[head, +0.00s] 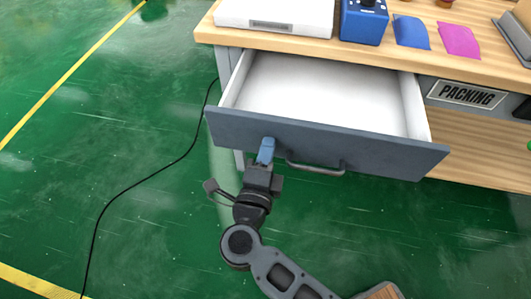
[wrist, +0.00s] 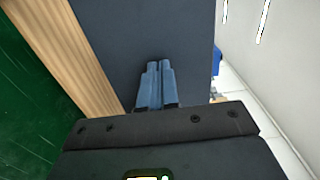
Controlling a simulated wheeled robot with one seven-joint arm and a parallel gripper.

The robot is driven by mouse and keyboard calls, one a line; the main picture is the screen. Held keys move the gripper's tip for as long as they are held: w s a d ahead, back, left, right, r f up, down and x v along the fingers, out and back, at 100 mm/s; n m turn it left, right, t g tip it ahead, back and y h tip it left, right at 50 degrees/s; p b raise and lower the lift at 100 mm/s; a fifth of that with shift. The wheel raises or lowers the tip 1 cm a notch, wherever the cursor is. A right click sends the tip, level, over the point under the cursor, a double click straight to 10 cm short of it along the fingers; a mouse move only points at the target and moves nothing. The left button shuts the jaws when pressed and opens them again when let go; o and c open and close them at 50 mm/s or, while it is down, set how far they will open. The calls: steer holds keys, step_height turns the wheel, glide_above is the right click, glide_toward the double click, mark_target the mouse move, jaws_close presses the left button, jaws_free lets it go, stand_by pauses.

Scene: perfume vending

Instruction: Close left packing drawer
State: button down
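The left packing drawer (head: 330,150) is pulled out from under the wooden counter. Its white inside (head: 320,95) is empty, and its dark grey front carries a bar handle (head: 315,167). My gripper (head: 266,148) is at the drawer front, to the left of the handle. In the wrist view its two blue fingers (wrist: 155,80) lie side by side, shut with nothing between them, with the dark drawer front (wrist: 150,30) filling the view ahead. The fingertips look against or very close to the front; I cannot tell if they touch.
On the wooden counter (head: 390,50) stand a white box (head: 275,14), a blue box (head: 363,20), and blue (head: 411,31) and pink (head: 459,40) sheets. A PACKING sign (head: 466,94) is right of the drawer. A black cable (head: 150,180) crosses the open green floor at left.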

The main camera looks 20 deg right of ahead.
steer(key=x, duration=2.5)
steer(key=shift+w+d+r, duration=0.1)
steer(key=shift+w+d, duration=0.1)
steer(key=shift+w, duration=0.1)
steer(key=shift+d, duration=0.1)
